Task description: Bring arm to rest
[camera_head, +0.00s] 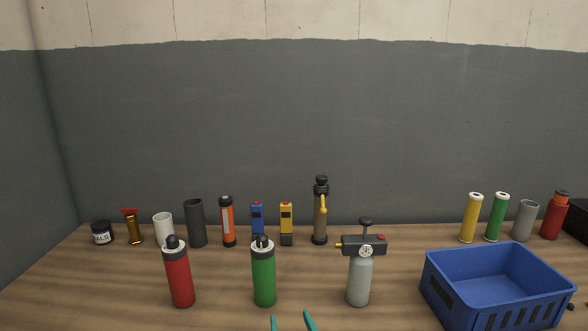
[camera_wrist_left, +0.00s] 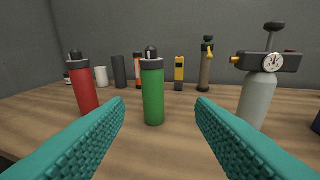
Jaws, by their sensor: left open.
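My left gripper (camera_head: 293,322) shows only as two teal fingertips at the bottom edge of the head view. In the left wrist view its teal textured fingers (camera_wrist_left: 160,120) are spread wide with nothing between their tips. A green bottle (camera_head: 264,275) with a dark cap stands upright beyond the fingers; in the left wrist view the same green bottle (camera_wrist_left: 153,92) appears framed by them, apart from both. My right gripper is not in view.
A red bottle (camera_head: 179,278) and a grey cylinder with a gauge (camera_head: 359,278) stand either side of the green bottle. A blue crate (camera_head: 460,298) is at right. Several tubes, canisters and tools line the back of the wooden table (camera_head: 110,290) by the wall.

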